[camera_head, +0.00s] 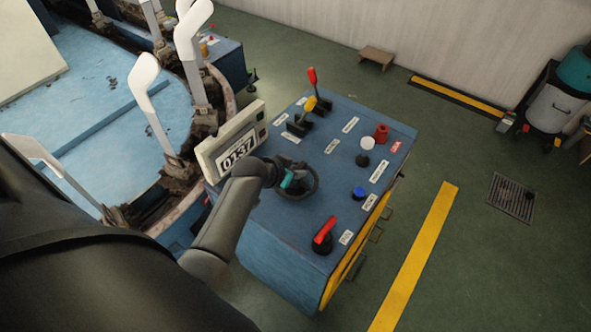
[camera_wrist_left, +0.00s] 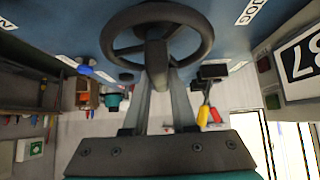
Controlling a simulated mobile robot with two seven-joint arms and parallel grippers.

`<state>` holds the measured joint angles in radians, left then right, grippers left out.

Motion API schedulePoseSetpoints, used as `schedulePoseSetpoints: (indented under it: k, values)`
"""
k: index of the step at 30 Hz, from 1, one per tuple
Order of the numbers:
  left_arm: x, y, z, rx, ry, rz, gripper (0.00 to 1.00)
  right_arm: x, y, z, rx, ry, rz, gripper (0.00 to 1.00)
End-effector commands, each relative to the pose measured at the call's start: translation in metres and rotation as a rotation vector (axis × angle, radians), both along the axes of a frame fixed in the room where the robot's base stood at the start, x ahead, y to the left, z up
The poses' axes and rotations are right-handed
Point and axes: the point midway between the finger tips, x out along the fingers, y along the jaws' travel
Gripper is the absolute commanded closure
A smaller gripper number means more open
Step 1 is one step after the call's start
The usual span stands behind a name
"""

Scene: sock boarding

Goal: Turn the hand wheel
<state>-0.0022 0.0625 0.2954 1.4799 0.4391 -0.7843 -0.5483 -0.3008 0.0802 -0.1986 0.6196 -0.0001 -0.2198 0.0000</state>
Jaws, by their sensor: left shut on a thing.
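The dark hand wheel (camera_head: 314,186) sits on the top of the blue control console, near its left side. My left gripper (camera_head: 289,172) reaches it from the left and covers part of its rim. In the left wrist view the wheel's rim (camera_wrist_left: 204,38) shows at the top of the picture. There my left gripper (camera_wrist_left: 158,70) is shut on the wheel's dark grip, which sits between the two fingers. My right gripper is not in view.
The blue console (camera_head: 265,240) also carries a counter display (camera_head: 238,143) reading 0137, a red-handled switch (camera_head: 324,232), a blue button (camera_head: 358,193), and levers with red (camera_head: 312,76) and yellow (camera_head: 311,103) handles. A machine with white foot-shaped boards (camera_head: 146,80) stands at the left.

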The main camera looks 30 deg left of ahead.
Motion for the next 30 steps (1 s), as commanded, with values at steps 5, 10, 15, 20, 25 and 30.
schedulePoseSetpoints:
  k: [5, 10, 15, 20, 25, 30]
  values:
    - [0.0, 0.001, 0.0, 0.001, 0.0, 0.0, 1.0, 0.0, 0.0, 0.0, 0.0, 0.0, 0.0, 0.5]
    - [0.0, 0.001, -0.001, 0.001, 0.001, -0.018, 1.0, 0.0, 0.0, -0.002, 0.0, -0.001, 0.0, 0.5]
    - [0.0, 0.003, -0.002, 0.006, 0.001, -0.083, 1.0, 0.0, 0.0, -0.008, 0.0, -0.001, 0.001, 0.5]
    - [0.0, 0.003, -0.003, 0.009, 0.001, -0.192, 1.0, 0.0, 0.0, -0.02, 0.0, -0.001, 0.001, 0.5]
    - [0.0, 0.004, -0.005, 0.011, 0.002, -0.343, 1.0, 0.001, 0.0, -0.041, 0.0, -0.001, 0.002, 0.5]
    - [0.001, 0.003, -0.006, 0.01, 0.001, -0.505, 1.0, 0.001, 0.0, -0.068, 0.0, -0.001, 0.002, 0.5]
